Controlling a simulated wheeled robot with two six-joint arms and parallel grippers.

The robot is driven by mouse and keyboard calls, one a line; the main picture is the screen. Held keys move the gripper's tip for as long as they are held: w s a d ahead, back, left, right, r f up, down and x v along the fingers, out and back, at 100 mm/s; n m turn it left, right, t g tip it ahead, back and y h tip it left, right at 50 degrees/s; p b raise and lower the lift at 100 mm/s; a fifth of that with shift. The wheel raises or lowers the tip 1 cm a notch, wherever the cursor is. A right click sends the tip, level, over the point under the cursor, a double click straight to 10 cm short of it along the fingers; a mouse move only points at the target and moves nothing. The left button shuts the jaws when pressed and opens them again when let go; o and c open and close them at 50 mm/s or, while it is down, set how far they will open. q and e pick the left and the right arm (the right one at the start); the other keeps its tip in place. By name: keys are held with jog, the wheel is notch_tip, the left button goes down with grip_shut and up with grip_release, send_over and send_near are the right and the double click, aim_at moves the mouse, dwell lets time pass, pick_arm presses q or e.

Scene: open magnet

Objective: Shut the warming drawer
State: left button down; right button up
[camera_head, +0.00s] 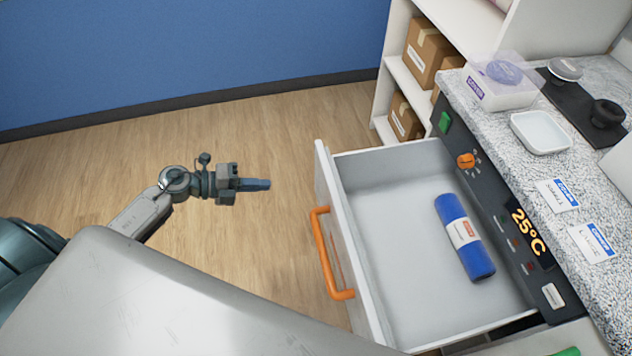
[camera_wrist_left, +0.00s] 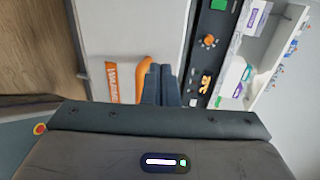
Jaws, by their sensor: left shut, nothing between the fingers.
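The warming drawer (camera_head: 377,245) is pulled well out from under the counter in the head view. Its white front (camera_head: 325,180) faces left and carries an orange bar handle (camera_head: 324,258). A blue roll with a white label (camera_head: 463,238) lies inside the drawer. My left gripper (camera_head: 268,184) is shut and empty. It points right, toward the upper part of the drawer front, with a visible gap to it. Its dark blue fingers also show in the left wrist view (camera_wrist_left: 160,85), beside an orange, lettered shape that I cannot identify for certain. My right gripper is not in view.
A dark control panel (camera_head: 480,180) with an orange knob and a 25°C display runs along the counter (camera_head: 555,180). A clear-lidded box (camera_head: 500,85), a white dish (camera_head: 540,132) and cards stand on top. Shelves with cardboard boxes (camera_head: 425,50) are behind. The wooden floor (camera_head: 110,160) is clear.

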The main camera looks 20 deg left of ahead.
aim_at(324, 181)
pick_arm(q)
jog(key=x, duration=0.4)
jog(key=p+x, duration=0.1)
jog(key=x, duration=0.3)
jog(key=r+p+x, duration=0.1)
jog(key=x, duration=0.3)
jog(key=shift+w+d, duration=0.3)
jog(key=shift+w+d+f, duration=0.1)
jog(key=shift+w+d, duration=0.15)
jog(key=shift+d, duration=0.1)
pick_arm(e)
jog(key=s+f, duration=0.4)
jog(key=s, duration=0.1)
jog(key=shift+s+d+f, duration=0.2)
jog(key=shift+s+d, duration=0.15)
pick_arm(q)
jog(key=shift+d, duration=0.1)
